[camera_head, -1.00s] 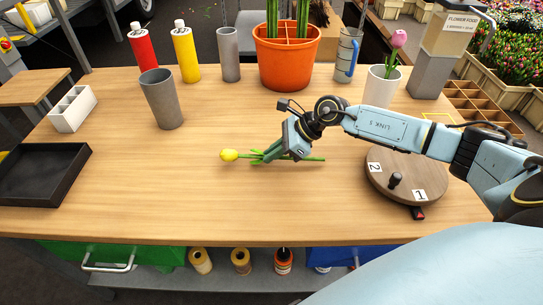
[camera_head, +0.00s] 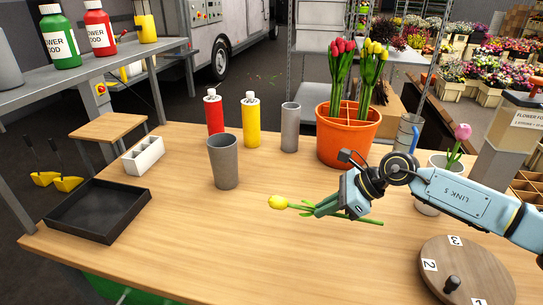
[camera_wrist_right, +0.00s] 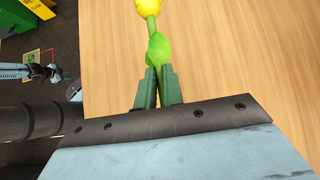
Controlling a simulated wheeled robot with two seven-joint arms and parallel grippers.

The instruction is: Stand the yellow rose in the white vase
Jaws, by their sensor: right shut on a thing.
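The yellow flower (camera_head: 278,202) has a closed yellow head and a long green stem. My right gripper (camera_head: 322,208) is shut on its stem, and the flower lies nearly level with its head to the left. In the right wrist view, the stem and a leaf run between the shut fingers (camera_wrist_right: 157,88), with the yellow head (camera_wrist_right: 149,6) beyond them. I cannot tell its height over the table. The white vase (camera_head: 428,208) stands at the right with a pink tulip (camera_head: 462,132) in it, partly hidden behind my right arm. What looks like my left arm's end (camera_wrist_right: 40,72) shows small in the wrist view.
A grey tapered vase (camera_head: 224,163) stands left of the flower on the wooden table (camera_head: 230,250). Behind are red and yellow bottles, a grey cylinder and an orange pot (camera_head: 347,147) of tulips. A black tray (camera_head: 97,211) is left, a numbered turntable (camera_head: 466,270) front right. The table's front middle is clear.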

